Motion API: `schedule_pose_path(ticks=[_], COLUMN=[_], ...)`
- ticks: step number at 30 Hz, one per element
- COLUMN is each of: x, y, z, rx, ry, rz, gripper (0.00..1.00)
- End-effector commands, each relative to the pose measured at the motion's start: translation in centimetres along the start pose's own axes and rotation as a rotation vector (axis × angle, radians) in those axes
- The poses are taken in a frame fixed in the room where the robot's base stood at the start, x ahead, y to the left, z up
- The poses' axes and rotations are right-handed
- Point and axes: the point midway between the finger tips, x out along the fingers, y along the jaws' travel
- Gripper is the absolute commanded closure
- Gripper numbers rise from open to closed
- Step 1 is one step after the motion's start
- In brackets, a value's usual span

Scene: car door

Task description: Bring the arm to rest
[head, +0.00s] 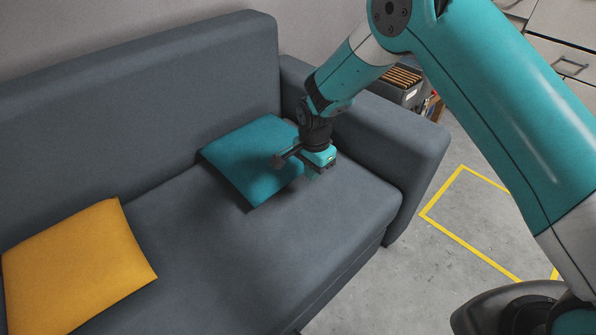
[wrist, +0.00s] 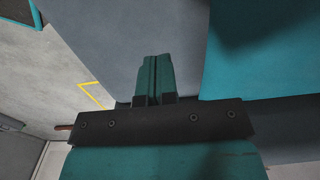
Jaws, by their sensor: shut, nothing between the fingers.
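My arm (head: 345,75) reaches from the right of the head view, bent at the elbow, out over a grey sofa (head: 265,240). My gripper (head: 318,172) points down above the right end of the seat, beside a teal cushion (head: 255,160). In the wrist view my gripper (wrist: 154,80) has its two fingers together with nothing between them. The teal cushion also shows in the wrist view (wrist: 265,60), to the right of the fingers. The height of the fingers above the seat is hard to tell.
A yellow cushion (head: 75,265) lies at the left of the seat. The sofa's right armrest (head: 385,135) stands close to my gripper. A box of files (head: 400,85) is behind it. Yellow tape (head: 440,190) marks clear floor at the right, and drawers (head: 565,60) stand at the top right.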

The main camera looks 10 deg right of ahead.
Motion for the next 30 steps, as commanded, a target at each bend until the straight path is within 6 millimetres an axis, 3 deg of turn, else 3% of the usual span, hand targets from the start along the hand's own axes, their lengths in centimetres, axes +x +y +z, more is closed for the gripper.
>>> schedule_pose_path(ticks=[1, 5, 22, 26, 30], x=[-1.1, -2.1, -2.7, -6.2, -12.9], y=[0.0, 0.0, 0.0, 0.7, 3.1], z=[0.0, 0.0, 0.0, 0.5, 2.0], rx=[0.0, 0.0, -0.013, -0.107, -0.326], ry=[0.0, 0.0, -0.003, -0.023, -0.063], rz=[0.0, 0.0, -0.004, -0.028, -0.077], gripper=[1.0, 1.0, 1.0, 1.0, 1.0])
